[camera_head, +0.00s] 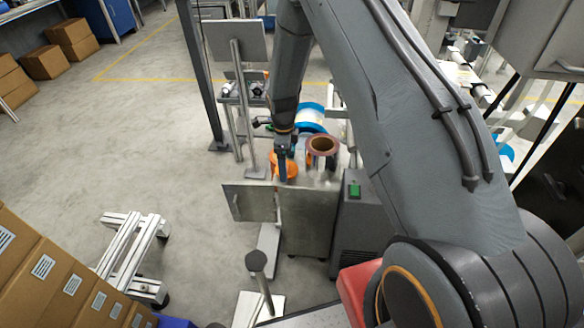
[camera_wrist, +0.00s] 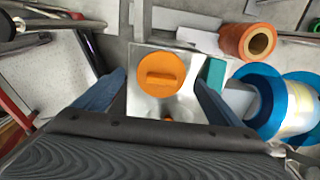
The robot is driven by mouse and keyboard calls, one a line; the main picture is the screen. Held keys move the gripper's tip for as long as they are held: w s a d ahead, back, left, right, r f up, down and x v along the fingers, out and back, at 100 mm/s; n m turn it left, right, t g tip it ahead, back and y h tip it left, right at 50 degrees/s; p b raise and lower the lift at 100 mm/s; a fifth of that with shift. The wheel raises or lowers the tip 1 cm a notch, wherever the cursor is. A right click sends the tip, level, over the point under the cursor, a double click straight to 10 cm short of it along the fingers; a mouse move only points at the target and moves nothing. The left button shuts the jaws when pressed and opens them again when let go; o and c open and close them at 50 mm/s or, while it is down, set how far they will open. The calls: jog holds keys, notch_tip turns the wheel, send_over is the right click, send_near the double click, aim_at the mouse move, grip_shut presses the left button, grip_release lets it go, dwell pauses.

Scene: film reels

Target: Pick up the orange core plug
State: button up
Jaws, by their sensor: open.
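The orange core plug (camera_wrist: 161,74) is a round disc with a raised bar handle across its top. In the wrist view it lies on a bare metal surface (camera_wrist: 140,105), ahead of and between my open fingers. My gripper (camera_wrist: 160,85) is open, with one blue-grey finger on each side and nothing between them touching the plug that I can see. In the head view the plug (camera_head: 291,167) shows partly behind my gripper (camera_head: 283,176), which points down at it. How high the fingertips are above the plug is hard to tell.
A copper-brown roll (camera_head: 322,147) stands right of the plug; it also shows in the wrist view (camera_wrist: 247,41). A blue-flanged white reel (camera_wrist: 290,110) lies further right. A teal block (camera_wrist: 215,73) sits close beside the plug's right. A metal post (camera_head: 242,110) stands left of my gripper.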

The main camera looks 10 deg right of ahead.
jog(key=shift+f, duration=0.9)
jog(key=shift+w+d+f, duration=0.1)
jog(key=shift+d+f, duration=0.1)
jog(key=shift+f, duration=0.1)
jog(key=shift+a, duration=0.1)
jog(key=c, duration=1.2)
jog(key=shift+o, duration=0.2)
jog(key=shift+r, duration=0.1)
jog(key=shift+r+b, duration=0.75)
jog(key=shift+r, duration=4.2)
